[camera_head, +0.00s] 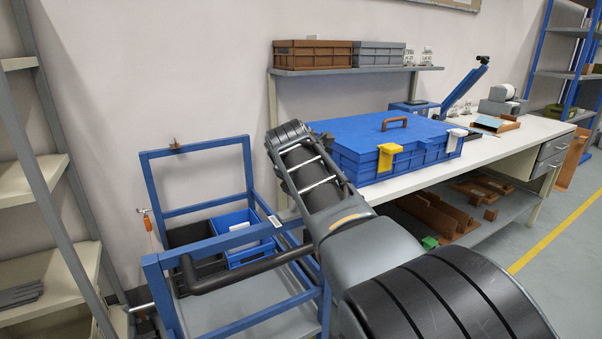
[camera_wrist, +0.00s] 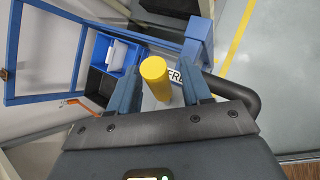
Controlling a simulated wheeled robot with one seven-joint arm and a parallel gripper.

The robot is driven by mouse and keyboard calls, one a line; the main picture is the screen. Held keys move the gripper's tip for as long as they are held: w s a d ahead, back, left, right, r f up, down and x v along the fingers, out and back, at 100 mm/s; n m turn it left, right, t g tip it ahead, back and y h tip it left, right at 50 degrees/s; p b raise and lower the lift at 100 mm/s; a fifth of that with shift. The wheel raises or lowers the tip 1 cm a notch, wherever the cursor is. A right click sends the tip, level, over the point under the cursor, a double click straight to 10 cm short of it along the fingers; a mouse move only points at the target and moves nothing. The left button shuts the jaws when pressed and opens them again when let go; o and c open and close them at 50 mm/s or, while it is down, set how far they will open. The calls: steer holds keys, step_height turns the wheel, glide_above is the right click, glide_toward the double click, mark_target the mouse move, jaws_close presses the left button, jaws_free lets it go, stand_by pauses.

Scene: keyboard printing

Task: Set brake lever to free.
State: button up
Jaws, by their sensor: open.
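In the wrist view, a yellow cylindrical handle (camera_wrist: 157,83), which looks like the brake lever's grip, stands between the fingers of my gripper (camera_wrist: 161,72). The fingers are open on either side of it; I cannot tell whether either touches it. A white label (camera_wrist: 177,76) with part of the word FREE shows beside the handle, partly covered by the right finger. The lever's base and its exact position are hidden. The blue-framed cart (camera_head: 210,239) is at the lower left in the head view. There, my arm covers the gripper and the lever.
The cart carries a blue bin (camera_head: 238,224) and a dark bin (camera_head: 190,236), and has a black push bar (camera_head: 235,272). A workbench (camera_head: 400,182) with a large blue case (camera_head: 350,140) stands behind my arm. Shelving (camera_head: 40,262) is at the left; floor is open at the right.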

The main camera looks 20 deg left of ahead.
steer(key=shift+v, duration=0.95)
steer(key=shift+p+v, duration=0.4)
steer(key=shift+v, duration=1.6)
